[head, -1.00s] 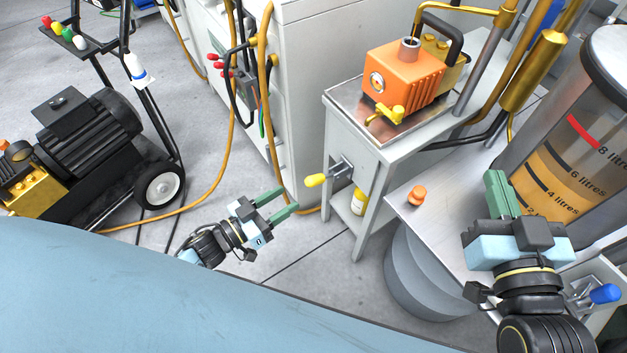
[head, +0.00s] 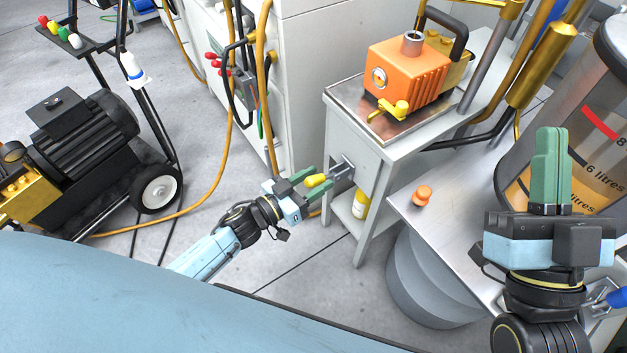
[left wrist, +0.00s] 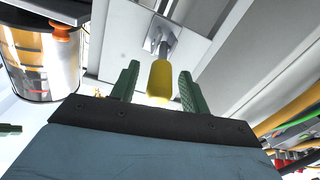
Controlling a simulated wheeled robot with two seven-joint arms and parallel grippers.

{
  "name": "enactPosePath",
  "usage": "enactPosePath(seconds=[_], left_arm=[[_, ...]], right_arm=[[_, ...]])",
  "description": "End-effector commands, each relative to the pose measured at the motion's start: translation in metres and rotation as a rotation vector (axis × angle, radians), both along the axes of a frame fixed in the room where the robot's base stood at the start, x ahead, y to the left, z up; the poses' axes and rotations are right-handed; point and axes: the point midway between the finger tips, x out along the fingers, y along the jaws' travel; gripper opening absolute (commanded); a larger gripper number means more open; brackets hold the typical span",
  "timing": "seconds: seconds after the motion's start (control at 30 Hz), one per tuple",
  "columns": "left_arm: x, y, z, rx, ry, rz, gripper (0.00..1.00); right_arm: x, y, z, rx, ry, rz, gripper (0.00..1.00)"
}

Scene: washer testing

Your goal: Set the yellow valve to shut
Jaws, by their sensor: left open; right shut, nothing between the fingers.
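The yellow valve handle (head: 316,181) sticks out from a grey metal fitting (head: 341,171) on the side of the white stand. My left gripper (head: 307,182) is open, with its green fingers on either side of the yellow handle. In the left wrist view, the yellow handle (left wrist: 160,80) lies between the two fingers (left wrist: 157,88), with gaps visible on both sides. My right gripper (head: 549,150) is shut and empty, in front of the clear tank with litre marks.
An orange pump (head: 408,75) with a small yellow tap (head: 394,110) sits on the stand's metal tray (head: 350,97). An orange knob (head: 422,195) is on the bench at right. A blue handle (head: 617,298) is by my right arm. A yellow bottle (head: 361,204) stands on the lower shelf.

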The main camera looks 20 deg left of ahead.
Motion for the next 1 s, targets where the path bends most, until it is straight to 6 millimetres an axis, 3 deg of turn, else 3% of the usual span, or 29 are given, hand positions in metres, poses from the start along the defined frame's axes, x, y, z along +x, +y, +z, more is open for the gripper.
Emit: enactPosePath(seconds=[0.1,0.43,0.77,1.0], left_arm=[[0.0000,-0.0001,0.0002,0.000,0.000,0.000,0.45],[-0.0002,0.0001,0.0001,0.000,0.000,0.000,0.01],[-0.0005,0.0007,0.0006,0.001,0.002,0.002,0.00],[-0.0018,0.0051,0.0027,0.011,0.017,0.011,0.00]], right_arm=[[0.0002,0.0000,0.0001,0.000,0.001,0.000,0.00],[0.0002,0.0001,0.0000,0.000,0.001,0.000,0.00],[0.0010,0.0003,0.0003,-0.002,0.008,0.000,0.00],[0.0066,0.0015,-0.0066,-0.031,0.106,0.000,0.00]])
